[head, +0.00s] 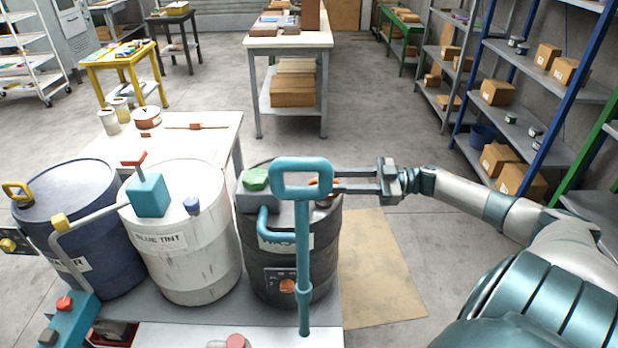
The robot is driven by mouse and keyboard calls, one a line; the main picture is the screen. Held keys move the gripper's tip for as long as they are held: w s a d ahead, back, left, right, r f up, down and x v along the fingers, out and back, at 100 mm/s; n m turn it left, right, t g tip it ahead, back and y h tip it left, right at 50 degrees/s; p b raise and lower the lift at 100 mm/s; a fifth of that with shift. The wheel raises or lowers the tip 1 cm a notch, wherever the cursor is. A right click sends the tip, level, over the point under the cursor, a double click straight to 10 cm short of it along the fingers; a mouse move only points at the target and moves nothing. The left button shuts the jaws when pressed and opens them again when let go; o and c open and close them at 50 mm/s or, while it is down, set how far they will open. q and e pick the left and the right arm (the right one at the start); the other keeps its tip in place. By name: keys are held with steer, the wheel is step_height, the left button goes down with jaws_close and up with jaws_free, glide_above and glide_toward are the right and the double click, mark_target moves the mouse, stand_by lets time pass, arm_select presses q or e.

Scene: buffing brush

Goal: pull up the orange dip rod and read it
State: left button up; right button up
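A black drum (322,241) with a white label stands at the right end of the row of drums. A small orange piece (325,183), likely the top of the orange dip rod, shows over its lid. It is partly hidden behind a blue pump handle (302,161); the rod below it is not visible. My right gripper (338,185) reaches in from the right with its fingertips at the orange piece. A gap shows between the fingers, but whether they grip the piece is unclear. My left gripper is not in view.
The blue pump's tall upright handle stands in front of the black drum, close to my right fingers. A green cap (255,179) sits on that drum. A white drum (188,240) and a dark blue drum (85,205) stand to the left. Shelves (545,85) line the right.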

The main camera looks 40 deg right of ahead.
mark_target(311, 181)
steer(key=p+x, duration=0.2)
steer(key=x, duration=0.6)
steer(key=shift+w, duration=0.1)
steer(key=shift+a, duration=0.1)
jaws_close()
